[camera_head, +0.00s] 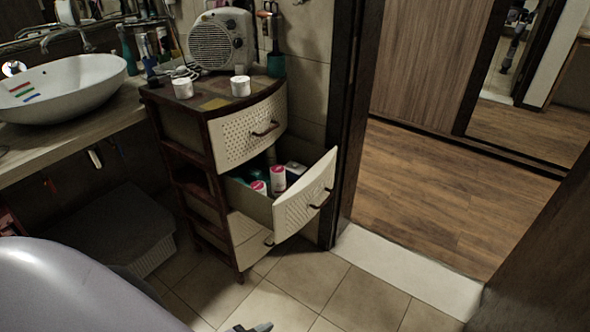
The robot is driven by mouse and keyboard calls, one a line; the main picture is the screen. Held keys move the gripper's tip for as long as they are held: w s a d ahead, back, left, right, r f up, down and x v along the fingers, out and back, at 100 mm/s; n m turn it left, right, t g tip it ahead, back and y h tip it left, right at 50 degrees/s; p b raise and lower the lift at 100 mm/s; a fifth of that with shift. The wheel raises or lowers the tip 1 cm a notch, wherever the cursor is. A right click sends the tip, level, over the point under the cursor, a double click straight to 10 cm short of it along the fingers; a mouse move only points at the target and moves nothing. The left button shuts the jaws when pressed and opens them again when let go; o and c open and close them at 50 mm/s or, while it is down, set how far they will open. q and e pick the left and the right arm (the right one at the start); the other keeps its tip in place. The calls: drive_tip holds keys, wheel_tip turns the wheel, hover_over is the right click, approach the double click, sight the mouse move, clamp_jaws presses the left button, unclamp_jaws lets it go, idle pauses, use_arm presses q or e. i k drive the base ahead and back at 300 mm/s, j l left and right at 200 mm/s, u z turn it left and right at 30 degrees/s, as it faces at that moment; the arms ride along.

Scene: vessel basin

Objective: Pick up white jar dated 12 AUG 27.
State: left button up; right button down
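Two small white jars stand upright on top of the drawer cabinet: one (183,88) at its left, and one (240,86) nearer the middle, in front of the fan heater. Their labels and dates are too small to read, so I cannot tell which is dated 12 AUG 27. White containers with pink parts (278,178) stand in the open drawer; their print is also unreadable. A small grey tip, seemingly of my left gripper (250,328), shows at the bottom edge, far below and apart from the jars. Its opening cannot be made out. My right gripper is not in view.
The cabinet's middle drawer (306,197) is pulled out towards the doorway. A fan heater (221,40) stands behind the jars. A basin (62,90) sits on the left counter. A smooth grey curved surface (60,290) fills the lower left. Tiled floor (355,300) is clear before the cabinet.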

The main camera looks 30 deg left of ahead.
sight(183, 87)
drive_tip(key=i+j+u, duration=0.3)
drive_tip(key=j, duration=0.4)
drive_tip(key=i+j+u, duration=0.25)
drive_tip(key=i+j, duration=0.2)
drive_tip(key=j, duration=0.15)
drive_tip(key=i+j+u, duration=0.3)
drive_tip(key=j, duration=0.25)
drive_tip(key=i, duration=0.1)
